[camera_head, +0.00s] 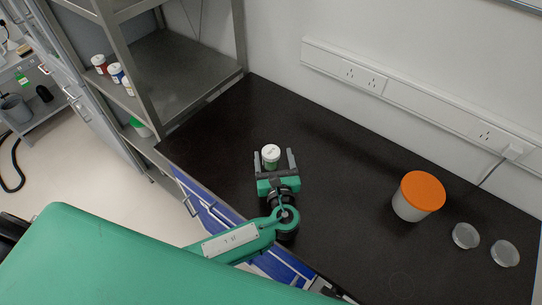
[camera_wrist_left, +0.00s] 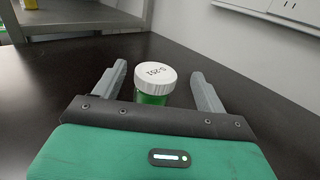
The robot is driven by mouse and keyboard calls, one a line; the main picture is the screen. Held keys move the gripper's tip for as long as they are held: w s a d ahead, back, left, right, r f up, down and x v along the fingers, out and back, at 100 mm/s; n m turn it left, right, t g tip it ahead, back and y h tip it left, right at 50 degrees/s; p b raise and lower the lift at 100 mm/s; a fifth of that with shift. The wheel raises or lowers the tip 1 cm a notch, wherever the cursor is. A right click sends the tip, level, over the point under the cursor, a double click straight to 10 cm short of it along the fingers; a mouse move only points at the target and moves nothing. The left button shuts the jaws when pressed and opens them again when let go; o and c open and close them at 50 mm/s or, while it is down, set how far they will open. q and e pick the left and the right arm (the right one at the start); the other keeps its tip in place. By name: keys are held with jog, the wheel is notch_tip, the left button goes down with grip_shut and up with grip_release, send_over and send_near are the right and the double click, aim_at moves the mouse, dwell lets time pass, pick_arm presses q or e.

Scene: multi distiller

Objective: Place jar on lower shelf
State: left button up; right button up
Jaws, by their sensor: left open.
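A small jar (camera_head: 271,157) with a white lid and green body stands upright on the dark worktop. It also shows in the left wrist view (camera_wrist_left: 154,82), where its lid carries a printed label. My left gripper (camera_head: 273,159) is open, with one finger on each side of the jar and a gap to each. The left wrist view shows the same two fingers (camera_wrist_left: 163,82) spread around it. A metal shelf unit (camera_head: 170,75) stands at the left end of the worktop, with an upper and a lower level. My right gripper is not in view.
A large white tub with an orange lid (camera_head: 418,196) and two small clear dishes (camera_head: 466,236) stand on the right of the worktop (camera_head: 330,150). Several small bottles (camera_head: 115,72) stand on a side shelf at the left. The worktop between jar and shelf unit is clear.

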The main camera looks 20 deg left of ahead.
aim_at(270, 146)
pick_arm(q)
jog(key=p+x, duration=0.1)
jog(key=x, duration=0.3)
jog(key=shift+s+a, duration=0.1)
jog(key=shift+a, duration=0.1)
jog(key=shift+w+a+f, duration=0.15)
jog(key=shift+w+f, duration=0.05)
jog(key=shift+w, duration=0.2)
jog(key=c, duration=1.2)
jog(key=shift+r, duration=0.1)
